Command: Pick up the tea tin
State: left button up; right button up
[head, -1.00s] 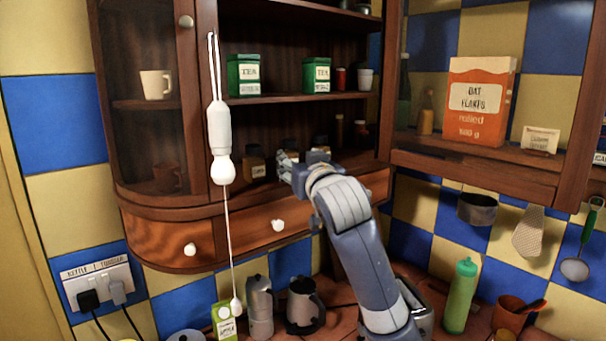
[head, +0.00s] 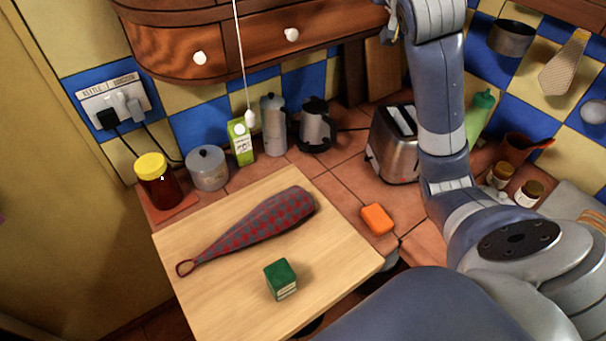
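A small green tin (head: 281,280) with a pale label on its front stands upright on a pale wooden board (head: 212,300). It looks like the tea tin, but its label is too small to read here. My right arm rises along the right side of the head view to the top edge. Its gripper is cut off above the picture, so its fingers cannot be seen. My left gripper is not in view. Nothing touches the green tin.
A checked cloth bag (head: 262,225) lies on the board behind the tin. A yellow-lidded jar (head: 157,182), grey pot (head: 207,168), green carton (head: 240,142), moka pot (head: 273,125), kettle (head: 315,125) and toaster (head: 393,145) line the counter. An orange block (head: 377,218) lies right of the board.

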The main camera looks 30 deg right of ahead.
aim_at(282, 279)
jog(key=z, duration=0.75)
